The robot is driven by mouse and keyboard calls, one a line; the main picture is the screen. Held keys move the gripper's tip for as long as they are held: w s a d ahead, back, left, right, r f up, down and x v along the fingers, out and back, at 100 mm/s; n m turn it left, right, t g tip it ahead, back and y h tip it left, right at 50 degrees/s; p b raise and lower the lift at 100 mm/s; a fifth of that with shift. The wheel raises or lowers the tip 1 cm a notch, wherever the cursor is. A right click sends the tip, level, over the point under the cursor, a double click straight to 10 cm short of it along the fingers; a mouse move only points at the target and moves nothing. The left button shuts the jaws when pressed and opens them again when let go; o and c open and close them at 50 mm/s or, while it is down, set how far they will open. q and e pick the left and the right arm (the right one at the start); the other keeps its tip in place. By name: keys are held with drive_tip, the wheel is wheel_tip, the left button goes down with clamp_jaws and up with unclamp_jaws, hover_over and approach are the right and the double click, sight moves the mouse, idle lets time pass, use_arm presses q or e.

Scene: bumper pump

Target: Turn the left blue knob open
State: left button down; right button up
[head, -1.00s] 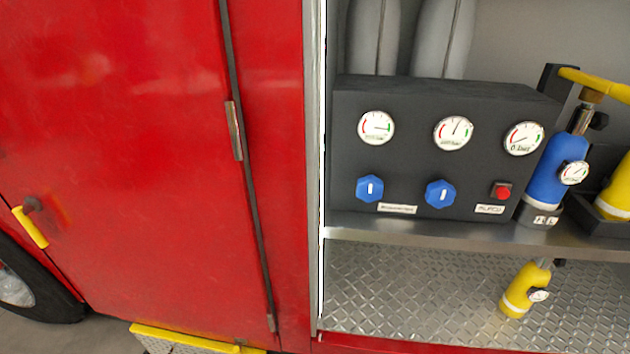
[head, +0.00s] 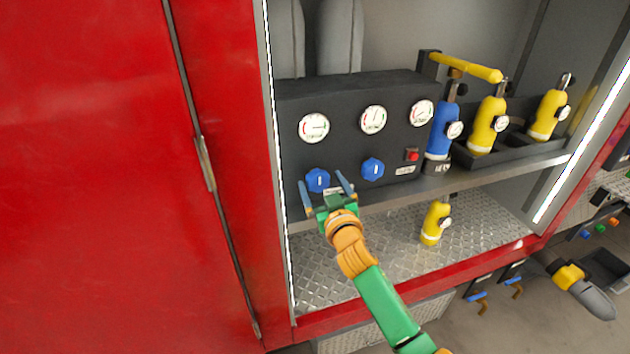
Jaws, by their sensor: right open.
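The left blue knob (head: 317,180) is on the front of a black control box (head: 345,150), below the left gauge. It has a white mark that looks roughly upright. The right blue knob (head: 372,169) is to its right, below the middle gauge. My right gripper (head: 326,190) is open in front of the lower part of the box. Its two fingers point up at the panel, one at each side of the left knob in the picture. I cannot tell whether they touch it. My left gripper is not in view.
The box stands on a metal shelf (head: 480,177). A red button (head: 412,155) is at its right. A blue pump (head: 441,135) with a yellow handle and yellow bottles (head: 487,125) stand farther right. A smaller yellow bottle (head: 435,222) is below. A red door (head: 90,180) fills the left.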

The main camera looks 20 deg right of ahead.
drive_tip(key=shift+w+a+r, duration=0.15)
drive_tip(key=shift+w+a, duration=0.3)
drive_tip(key=shift+w, duration=0.1)
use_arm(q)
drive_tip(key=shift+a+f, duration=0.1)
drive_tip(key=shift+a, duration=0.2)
use_arm(e)
drive_tip(key=shift+d, duration=0.1)
drive_tip(key=shift+d, duration=0.1)
drive_tip(key=c, duration=1.3)
drive_tip(key=shift+c, duration=0.2)
